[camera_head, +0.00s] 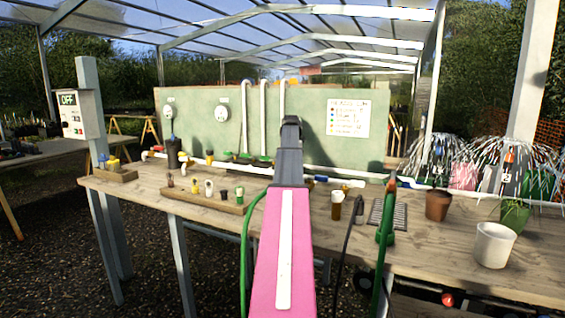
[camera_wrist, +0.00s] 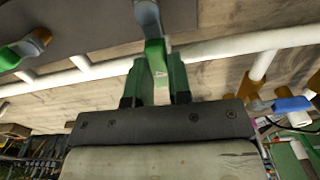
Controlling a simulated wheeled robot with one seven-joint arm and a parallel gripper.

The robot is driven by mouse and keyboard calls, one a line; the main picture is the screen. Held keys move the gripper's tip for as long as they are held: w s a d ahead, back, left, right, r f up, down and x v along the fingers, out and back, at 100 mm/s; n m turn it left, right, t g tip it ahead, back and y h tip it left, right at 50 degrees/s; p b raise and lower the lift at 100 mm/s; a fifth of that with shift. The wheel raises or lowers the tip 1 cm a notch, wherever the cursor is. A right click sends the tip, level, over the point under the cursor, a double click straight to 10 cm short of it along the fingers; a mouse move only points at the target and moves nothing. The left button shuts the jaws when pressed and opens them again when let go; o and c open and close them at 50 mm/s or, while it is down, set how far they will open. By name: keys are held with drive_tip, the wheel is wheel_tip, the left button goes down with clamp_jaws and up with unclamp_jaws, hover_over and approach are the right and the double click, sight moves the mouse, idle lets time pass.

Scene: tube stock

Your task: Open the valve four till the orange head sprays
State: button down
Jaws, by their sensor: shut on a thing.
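In the wrist view my gripper (camera_wrist: 156,78) has two green fingers shut on a green valve handle (camera_wrist: 154,50), which joins a grey part above it, beside the white pipe. I cannot read a number on this valve. In the head view my pink arm and dark wrist hide the fingertips and this handle. At right, an orange-topped head (camera_head: 509,157) stands among water jets. Another spray (camera_head: 438,152) fans out to its left.
A white pipe (camera_head: 330,173) runs along the back of the wooden bench. A chart (camera_head: 348,118) hangs on the green board. A tray of fittings (camera_head: 205,198), a green hose stand (camera_head: 386,225), a brown pot (camera_head: 438,205) and a white pot (camera_head: 494,245) stand on the bench.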

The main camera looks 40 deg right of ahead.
idle(0.4)
drive_tip(key=c, duration=1)
unclamp_jaws()
drive_tip(key=shift+c, duration=0.2)
wheel_tip(320, 180, up, 11)
drive_tip(key=shift+f, duration=0.1)
